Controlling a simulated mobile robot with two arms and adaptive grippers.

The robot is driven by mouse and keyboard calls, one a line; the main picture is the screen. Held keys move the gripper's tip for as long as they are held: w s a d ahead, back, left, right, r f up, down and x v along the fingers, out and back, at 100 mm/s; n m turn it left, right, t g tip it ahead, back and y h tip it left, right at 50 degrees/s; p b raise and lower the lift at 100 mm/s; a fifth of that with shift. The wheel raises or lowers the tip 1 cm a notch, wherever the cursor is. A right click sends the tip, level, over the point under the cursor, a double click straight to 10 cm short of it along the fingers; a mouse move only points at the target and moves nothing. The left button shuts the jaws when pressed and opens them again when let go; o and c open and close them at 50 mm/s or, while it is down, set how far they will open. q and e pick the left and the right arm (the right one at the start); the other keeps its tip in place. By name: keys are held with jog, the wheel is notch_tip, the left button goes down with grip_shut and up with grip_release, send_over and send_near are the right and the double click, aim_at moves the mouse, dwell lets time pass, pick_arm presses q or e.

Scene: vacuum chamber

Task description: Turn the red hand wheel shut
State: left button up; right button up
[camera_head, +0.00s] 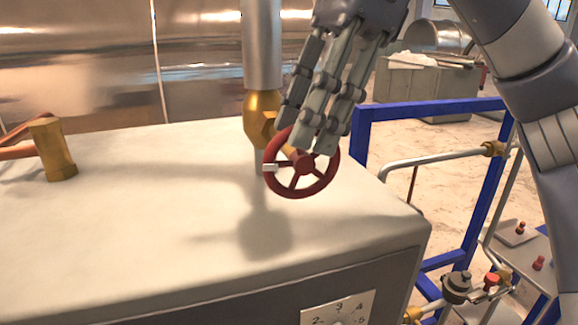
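The red hand wheel (330,180) has a round rim with spokes and a white mark on the left of its rim. It sits on a brass valve (262,112) under a vertical grey pipe. My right gripper (312,137) comes down from above, with its grey fingers at the top of the wheel. The fingers hide the upper right part of the rim. I cannot tell whether they touch the rim or close around it. My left gripper is not in view.
A pale flat-topped cabinet (130,240) lies below the wheel, with a numbered dial plate (338,308) on its front. Another brass fitting (53,150) stands at the left. A blue frame (430,108) with pipes stands at the right. A shiny metal wall (75,70) is behind.

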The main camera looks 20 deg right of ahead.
aim_at(279, 195)
jog(key=x, duration=0.5)
jog(key=shift+a+f, duration=0.2)
jog(key=shift+f, duration=0.4)
grip_shut()
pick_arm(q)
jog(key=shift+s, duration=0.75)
